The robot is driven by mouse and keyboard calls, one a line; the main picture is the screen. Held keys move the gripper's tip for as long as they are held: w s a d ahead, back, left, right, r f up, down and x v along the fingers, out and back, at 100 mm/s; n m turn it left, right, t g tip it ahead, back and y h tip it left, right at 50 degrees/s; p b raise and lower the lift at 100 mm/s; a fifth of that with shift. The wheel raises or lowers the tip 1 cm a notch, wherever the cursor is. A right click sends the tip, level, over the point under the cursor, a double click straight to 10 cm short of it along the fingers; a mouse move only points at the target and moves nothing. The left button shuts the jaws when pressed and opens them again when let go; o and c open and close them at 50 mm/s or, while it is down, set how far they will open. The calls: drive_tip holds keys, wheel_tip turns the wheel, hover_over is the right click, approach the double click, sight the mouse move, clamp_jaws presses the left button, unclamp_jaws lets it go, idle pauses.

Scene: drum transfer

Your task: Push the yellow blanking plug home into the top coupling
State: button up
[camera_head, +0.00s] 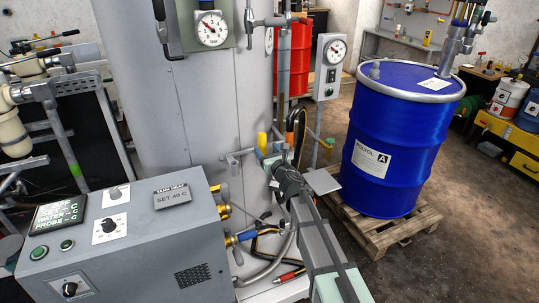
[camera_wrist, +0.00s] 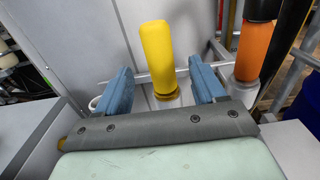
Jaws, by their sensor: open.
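The yellow blanking plug (camera_wrist: 156,50) stands upright in the wrist view, its narrower lower end over a pale fitting that is partly hidden. It also shows in the head view (camera_head: 262,141), beside the grey tank. My gripper (camera_wrist: 160,75) is open, with one blue finger on each side of the plug's lower part and visible gaps between. In the head view my gripper (camera_head: 268,162) is just below the plug. Brass couplings stick out of the right side of the grey heater box; the top coupling (camera_head: 222,190) is the uppermost. I cannot see into its mouth.
An orange piece with a black top (camera_wrist: 254,48) stands right of the plug. The heater box (camera_head: 130,245) is left of my arm, with hoses below the couplings. The grey tank (camera_head: 190,100) rises behind. A blue drum (camera_head: 400,130) stands on a pallet at right.

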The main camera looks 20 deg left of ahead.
sight(264, 145)
drive_tip(key=shift+x, duration=2.65)
clamp_jaws()
drive_tip(key=shift+r, duration=0.15)
